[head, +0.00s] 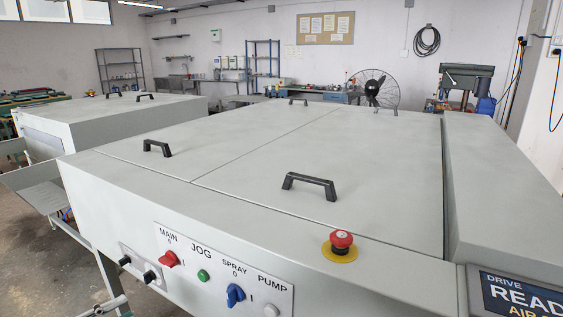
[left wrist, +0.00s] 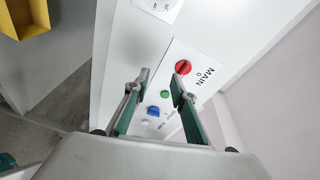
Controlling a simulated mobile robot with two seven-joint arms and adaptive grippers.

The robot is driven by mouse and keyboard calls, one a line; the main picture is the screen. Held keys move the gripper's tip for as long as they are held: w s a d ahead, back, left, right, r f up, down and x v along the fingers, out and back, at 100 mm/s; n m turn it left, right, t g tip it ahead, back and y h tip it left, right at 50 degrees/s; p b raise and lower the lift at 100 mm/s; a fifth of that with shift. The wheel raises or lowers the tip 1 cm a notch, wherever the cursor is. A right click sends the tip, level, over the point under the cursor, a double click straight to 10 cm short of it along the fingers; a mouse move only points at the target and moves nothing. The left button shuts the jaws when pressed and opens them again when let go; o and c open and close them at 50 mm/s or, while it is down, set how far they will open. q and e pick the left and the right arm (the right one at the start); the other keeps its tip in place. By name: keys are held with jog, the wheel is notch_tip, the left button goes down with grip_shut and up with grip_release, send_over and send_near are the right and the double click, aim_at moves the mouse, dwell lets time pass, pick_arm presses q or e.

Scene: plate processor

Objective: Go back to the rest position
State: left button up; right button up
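My left gripper (left wrist: 160,82) shows in the left wrist view with its two teal-padded fingers apart and nothing between them. Beyond the fingers is the white control panel (left wrist: 205,67) of the plate processor. Its red MAIN knob (left wrist: 183,67), green JOG button (left wrist: 164,93) and blue SPRAY knob (left wrist: 153,110) are visible. In the head view the same panel (head: 222,262) is on the front of the grey machine (head: 110,188). I cannot make out the left gripper clearly in the head view. My right gripper is in neither view.
A red emergency stop (head: 341,240) stands on the machine's top, beside black lid handles (head: 310,186). A display (head: 520,297) reading READY in part is at the lower right. A second grey machine (head: 110,115) stands behind at left. Some floor (head: 25,250) shows at left.

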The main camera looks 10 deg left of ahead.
pick_arm(q)
jog(key=s+d+f+n+y+p, duration=0.1)
jog(key=s+d+f+n+y, duration=0.25)
jog(key=d+f+n, duration=0.35)
jog(key=s+d+f+n+y+p, duration=0.1)
jog(key=s+d+f+n+y, duration=0.3)
jog(key=f, duration=0.5)
jog(key=s+d+f+n+g, duration=0.2)
jog(key=s+d+n, duration=0.1)
jog(key=d, duration=0.3)
jog(key=s+d+f+n+g, duration=0.2)
jog(key=s+d+f+n, duration=0.1)
jog(key=d, duration=0.4)
jog(key=shift+s+d+f+n, duration=0.15)
jog(key=shift+s+f+n, duration=0.3)
jog(key=shift+s, duration=0.75)
jog(key=shift+r, duration=0.1)
